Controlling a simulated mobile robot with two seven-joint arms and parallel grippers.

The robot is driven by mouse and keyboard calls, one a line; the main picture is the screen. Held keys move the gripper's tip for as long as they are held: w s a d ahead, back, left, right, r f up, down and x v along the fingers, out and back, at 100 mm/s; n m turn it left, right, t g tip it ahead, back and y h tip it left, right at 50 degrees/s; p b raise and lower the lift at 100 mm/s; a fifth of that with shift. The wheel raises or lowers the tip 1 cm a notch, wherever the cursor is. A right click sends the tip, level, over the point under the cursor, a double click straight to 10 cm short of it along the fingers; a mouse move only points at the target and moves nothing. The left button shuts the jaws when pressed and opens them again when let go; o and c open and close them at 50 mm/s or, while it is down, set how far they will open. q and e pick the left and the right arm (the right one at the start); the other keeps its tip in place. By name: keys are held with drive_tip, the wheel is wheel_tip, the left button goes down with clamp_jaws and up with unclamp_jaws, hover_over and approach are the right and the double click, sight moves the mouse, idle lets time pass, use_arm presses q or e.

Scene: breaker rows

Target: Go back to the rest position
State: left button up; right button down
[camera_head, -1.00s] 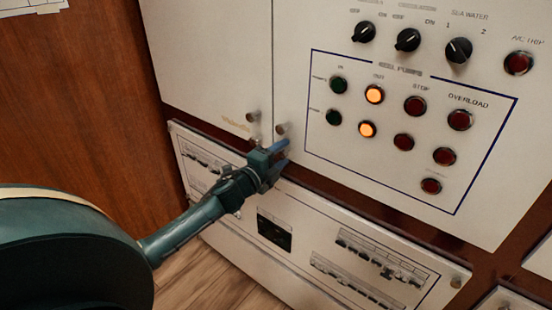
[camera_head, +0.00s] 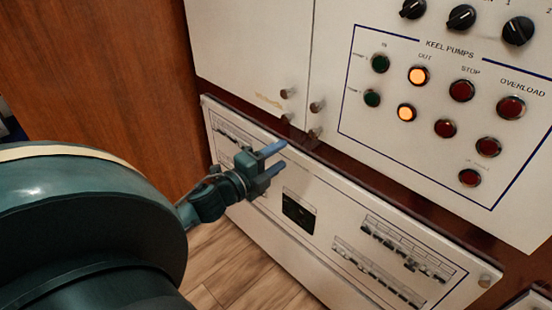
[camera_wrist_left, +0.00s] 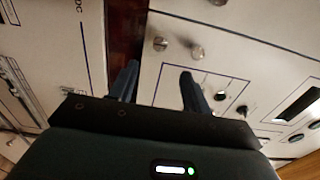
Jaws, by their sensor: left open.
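My left gripper (camera_head: 274,160) is in front of the lower breaker panel (camera_head: 330,210) in the head view, below the small knobs at the bottom of the upper cabinet. Its two blue fingers are apart with nothing between them. In the left wrist view the fingers (camera_wrist_left: 158,82) are also spread and empty, pointing toward the cabinet front and two small round knobs (camera_wrist_left: 178,48). My right gripper is in neither view.
The upper panel carries the keel pumps buttons (camera_head: 418,76), two lit orange, and black rotary switches (camera_head: 462,18). The lower panel has breaker rows (camera_head: 405,250). A brown wooden wall (camera_head: 100,70) stands left. Wooden floor (camera_head: 235,265) shows below.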

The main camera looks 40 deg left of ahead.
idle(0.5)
use_arm(q)
drive_tip(key=s+d+f+n+g+h+p, duration=0.1)
drive_tip(key=s+d+f+n+g, duration=0.2)
drive_tip(key=s+d+f+n, duration=0.4)
drive_tip(key=s+d+f+n+g+h+p, duration=0.1)
drive_tip(key=s+d+f+n+g, duration=0.3)
drive_tip(key=s+d+f+n, duration=0.4)
drive_tip(key=d+f+n, duration=0.1)
drive_tip(key=d, duration=0.6)
drive_tip(key=shift+f+p, duration=0.35)
drive_tip(key=shift+f, duration=0.05)
drive_tip(key=shift+s, duration=0.1)
